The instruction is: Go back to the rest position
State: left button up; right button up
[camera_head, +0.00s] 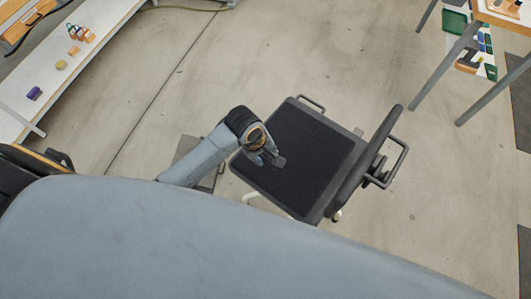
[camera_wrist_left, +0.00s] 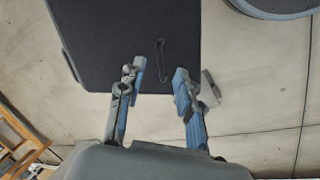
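My left gripper (camera_head: 268,158) hangs over the left part of a black chair seat (camera_head: 310,150) in the head view. In the left wrist view its two fingers (camera_wrist_left: 158,74) stand apart at the near edge of the dark seat (camera_wrist_left: 110,35), open. Nothing is clearly held between them. A thin dark loop (camera_wrist_left: 162,60) shows between the fingertips; I cannot tell what it is or how near it lies. My right gripper is not in either view.
The chair's backrest (camera_head: 364,165) stands right of the seat. A white shelf (camera_head: 50,70) with small items is at upper left, a table (camera_head: 500,20) at upper right. A green tray (camera_head: 455,22) lies there. Bare concrete floor (camera_head: 240,60) lies between.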

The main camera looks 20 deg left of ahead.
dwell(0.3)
pick_arm(q)
jog(key=s+a+r+m+y, duration=0.1)
jog(key=s+a+r+m, duration=0.15)
jog(key=s+m, duration=0.2)
jog(key=s+a+r+m+t, duration=0.1)
jog(key=s+a+r+m, duration=0.15)
jog(key=s, duration=0.35)
jog(key=s+a+r+m+y, duration=0.1)
jog(key=s+a+r+m, duration=0.15)
jog(key=s+m, duration=0.25)
notch_tip(320, 180, down, 26)
jog(key=s+g, duration=0.1)
jog(key=s+a+f+g, duration=0.1)
jog(key=s+a+f, duration=0.1)
jog(key=s+f, duration=1.3)
jog(key=shift+s+f, duration=0.2)
jog(key=shift+s, duration=0.65)
